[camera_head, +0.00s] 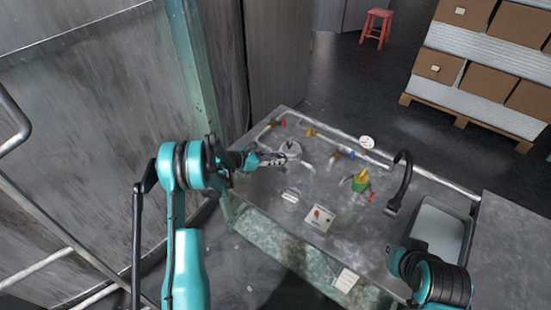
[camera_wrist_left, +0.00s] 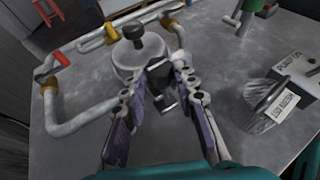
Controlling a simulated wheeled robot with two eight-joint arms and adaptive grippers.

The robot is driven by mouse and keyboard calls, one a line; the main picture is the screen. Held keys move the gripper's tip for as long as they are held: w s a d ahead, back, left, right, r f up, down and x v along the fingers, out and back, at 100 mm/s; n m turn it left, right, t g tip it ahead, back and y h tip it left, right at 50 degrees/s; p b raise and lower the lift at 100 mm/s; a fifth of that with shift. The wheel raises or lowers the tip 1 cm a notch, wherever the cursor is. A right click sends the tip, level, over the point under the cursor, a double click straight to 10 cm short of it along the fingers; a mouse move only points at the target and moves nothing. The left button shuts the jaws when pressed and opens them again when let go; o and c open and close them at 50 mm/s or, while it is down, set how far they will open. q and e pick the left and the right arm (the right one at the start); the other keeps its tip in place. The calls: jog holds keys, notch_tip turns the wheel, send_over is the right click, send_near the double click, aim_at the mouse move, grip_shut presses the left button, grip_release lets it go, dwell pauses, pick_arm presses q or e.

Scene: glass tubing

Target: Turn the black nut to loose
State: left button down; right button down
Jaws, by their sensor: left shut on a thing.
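The black nut (camera_wrist_left: 160,73) shows as a small dark part low on the side of a grey metal vessel (camera_wrist_left: 127,58), partly hidden between my fingers. The vessel also shows in the head view (camera_head: 290,149), standing on the grey workbench. My left gripper (camera_wrist_left: 163,80) has one finger on each side of the nut and is shut on it. In the head view my left gripper (camera_head: 275,158) reaches in from the left against the vessel's side; the nut is too small to make out there.
Pipes with red and yellow valve handles (camera_head: 283,123) run along the bench's back. A green and yellow item (camera_head: 360,180), a black curved tap (camera_head: 401,180) and a sink (camera_head: 440,225) lie to the right.

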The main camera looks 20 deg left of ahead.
pick_arm(q)
jog(key=shift+s+d+n, duration=0.1)
jog(key=shift+n, duration=0.2)
jog(key=shift+s+d+n+t+y+b, duration=0.1)
jog(key=shift+d+n+t+y+b, duration=0.2)
jog(key=shift+n+t+y, duration=0.75)
jog(key=shift+s+d+n+t+y+b, duration=0.1)
jog(key=shift+d+n+t+y+b, duration=0.25)
jog(key=shift+n+y, duration=1.3)
jog(key=shift+s+d+n+t+y+b, duration=0.15)
jog(key=shift+n+t+y+b, duration=0.1)
jog(key=shift+n+t+y, duration=0.8)
jog(key=shift+n+g+y, duration=0.25)
jog(key=shift+n+y, duration=0.2)
jog(key=shift+y, duration=0.3)
jog(key=c, duration=1.5)
grip_release()
jog(key=shift+o, duration=0.2)
